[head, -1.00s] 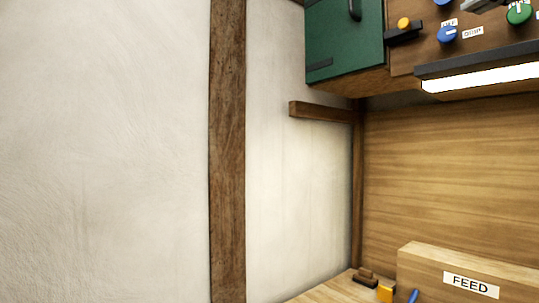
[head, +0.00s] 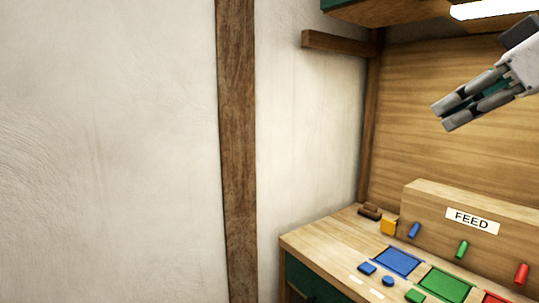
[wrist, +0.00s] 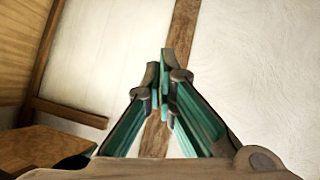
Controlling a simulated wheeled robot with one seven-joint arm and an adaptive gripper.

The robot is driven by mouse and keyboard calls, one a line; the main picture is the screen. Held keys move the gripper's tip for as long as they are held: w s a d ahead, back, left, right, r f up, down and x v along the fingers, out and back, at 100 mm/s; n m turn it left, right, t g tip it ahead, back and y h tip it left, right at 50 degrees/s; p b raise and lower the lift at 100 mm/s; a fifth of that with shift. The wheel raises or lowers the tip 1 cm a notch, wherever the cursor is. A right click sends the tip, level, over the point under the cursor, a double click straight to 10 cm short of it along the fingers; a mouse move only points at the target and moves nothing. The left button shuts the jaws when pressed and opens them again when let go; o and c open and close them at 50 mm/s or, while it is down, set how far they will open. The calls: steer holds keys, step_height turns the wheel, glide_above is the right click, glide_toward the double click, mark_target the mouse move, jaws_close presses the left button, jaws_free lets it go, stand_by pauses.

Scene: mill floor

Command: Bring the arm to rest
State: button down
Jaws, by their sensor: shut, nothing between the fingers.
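My gripper (head: 441,117) is at the upper right of the head view, in the air in front of the wood back panel and above the FEED box. Its fingers point left and slightly down, and they are shut and empty. In the wrist view my gripper (wrist: 164,66) shows its fingertips close together, with the plaster wall and a dark wooden post beyond them. Nothing touches the fingers in either view. The rest of my arm is outside the head view on the right.
The workbench (head: 318,238) has a FEED box (head: 430,200) with blue, green and red pegs. Blue (head: 398,262), green (head: 446,284) and red panels lie in front. A lit lamp (head: 495,8) hangs above. A wooden post (head: 238,150) stands on the plaster wall (head: 110,150).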

steer(key=s+a+f+m+g+h, duration=0.1)
steer(key=s+a+f+m+g, duration=0.1)
steer(key=s+f, duration=0.3)
steer(key=s+a+f+m+g+h, duration=0.1)
steer(key=s+f, duration=0.4)
steer(key=f, duration=0.7)
steer(key=s+a+f+m+g+h, duration=0.2)
steer(key=s+a+f+m, duration=0.2)
steer(key=f, duration=0.5)
steer(key=shift+s+f+m+g, duration=0.2)
steer(key=shift+s+m+g, duration=0.1)
steer(key=shift+s, duration=0.1)
steer(key=shift+a, duration=0.1)
